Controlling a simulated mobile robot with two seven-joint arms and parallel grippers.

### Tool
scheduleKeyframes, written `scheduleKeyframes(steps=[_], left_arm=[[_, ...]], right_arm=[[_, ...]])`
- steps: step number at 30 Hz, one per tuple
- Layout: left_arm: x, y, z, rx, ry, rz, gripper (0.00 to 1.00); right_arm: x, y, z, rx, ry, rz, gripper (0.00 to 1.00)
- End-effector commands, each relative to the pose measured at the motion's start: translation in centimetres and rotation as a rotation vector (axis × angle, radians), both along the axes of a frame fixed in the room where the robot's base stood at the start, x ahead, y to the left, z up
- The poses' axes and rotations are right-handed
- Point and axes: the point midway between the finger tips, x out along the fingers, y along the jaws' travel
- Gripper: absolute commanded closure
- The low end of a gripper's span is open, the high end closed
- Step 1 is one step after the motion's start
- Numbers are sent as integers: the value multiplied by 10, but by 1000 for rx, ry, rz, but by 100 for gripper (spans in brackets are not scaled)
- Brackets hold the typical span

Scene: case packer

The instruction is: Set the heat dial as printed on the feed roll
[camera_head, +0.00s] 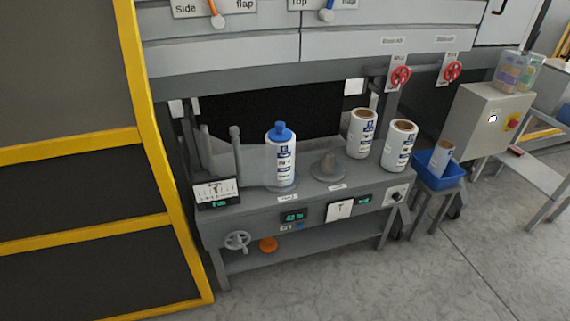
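A white printed feed roll (281,165) with a blue cap stands upright on the left holder of the grey machine bench (240,213). Dark and blue print shows on its label, too small to read. A round knob (396,196), which looks like the heat dial, sits on a pale plate at the right end of the bench front. Its pointer setting is too small to read. A small green-lit display (364,199) is just left of it. Neither of my grippers is in view.
Two brown-cored printed rolls (361,133) (399,146) stand at the bench's right. A blue bin (443,176) holds another roll on a stand. A handwheel (237,240) and orange knob (268,244) are low on the front. A yellow-framed guard (160,150) stands left; the foreground floor is clear.

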Motion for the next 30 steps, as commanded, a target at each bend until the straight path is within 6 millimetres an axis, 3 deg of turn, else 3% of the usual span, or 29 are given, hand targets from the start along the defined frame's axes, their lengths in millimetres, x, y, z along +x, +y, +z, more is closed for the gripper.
scheduleKeyframes(steps=[13, 18, 22, 27, 30], left_arm=[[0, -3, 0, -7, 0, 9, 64], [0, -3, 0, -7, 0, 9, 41], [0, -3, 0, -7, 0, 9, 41], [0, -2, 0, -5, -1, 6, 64], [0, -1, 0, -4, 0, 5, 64]], right_arm=[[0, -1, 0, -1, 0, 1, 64], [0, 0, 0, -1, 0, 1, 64], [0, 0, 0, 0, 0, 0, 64], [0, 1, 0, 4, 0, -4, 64], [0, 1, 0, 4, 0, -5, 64]])
